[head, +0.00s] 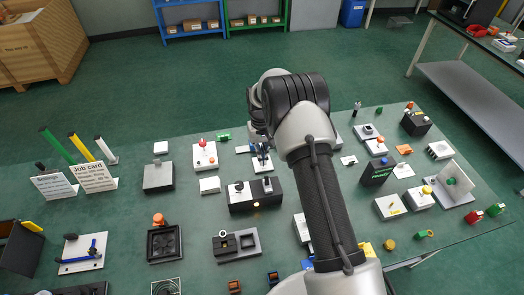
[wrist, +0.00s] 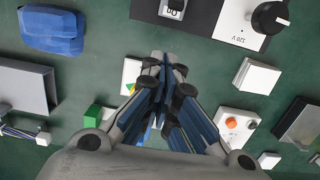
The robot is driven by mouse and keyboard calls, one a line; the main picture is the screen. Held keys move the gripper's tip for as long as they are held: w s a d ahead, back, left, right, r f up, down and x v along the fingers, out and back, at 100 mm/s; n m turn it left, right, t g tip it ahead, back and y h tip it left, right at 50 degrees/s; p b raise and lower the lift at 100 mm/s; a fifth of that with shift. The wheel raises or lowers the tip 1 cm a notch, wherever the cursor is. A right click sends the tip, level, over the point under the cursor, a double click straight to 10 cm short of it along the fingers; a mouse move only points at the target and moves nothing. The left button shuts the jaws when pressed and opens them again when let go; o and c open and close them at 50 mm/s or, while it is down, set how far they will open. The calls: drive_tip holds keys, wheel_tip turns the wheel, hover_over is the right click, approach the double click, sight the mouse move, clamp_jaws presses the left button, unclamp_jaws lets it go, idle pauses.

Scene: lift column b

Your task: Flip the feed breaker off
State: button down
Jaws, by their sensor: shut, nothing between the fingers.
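The dark knob (wrist: 270,17) sits beside "120 V". My gripper (head: 262,160) is shut and empty, just beyond the box; its fingertips (wrist: 170,70) touch nothing visible.
Several small fixtures crowd the table around the box. A white block (wrist: 257,76), an orange-knobbed plate (wrist: 238,128) and a blue object (wrist: 50,30) lie near my gripper. A job card (head: 93,177) stands at the left. Some bare green table lies between fixtures.

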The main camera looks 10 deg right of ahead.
sight(267, 180)
drive_tip(key=s+f, duration=0.1)
drive_tip(key=s, duration=0.1)
drive_tip(key=s+f, duration=0.1)
drive_tip(key=s, duration=0.1)
drive_tip(key=shift+f+b, duration=0.15)
drive_tip(key=shift+b, duration=0.25)
drive_tip(key=shift+t, duration=0.3)
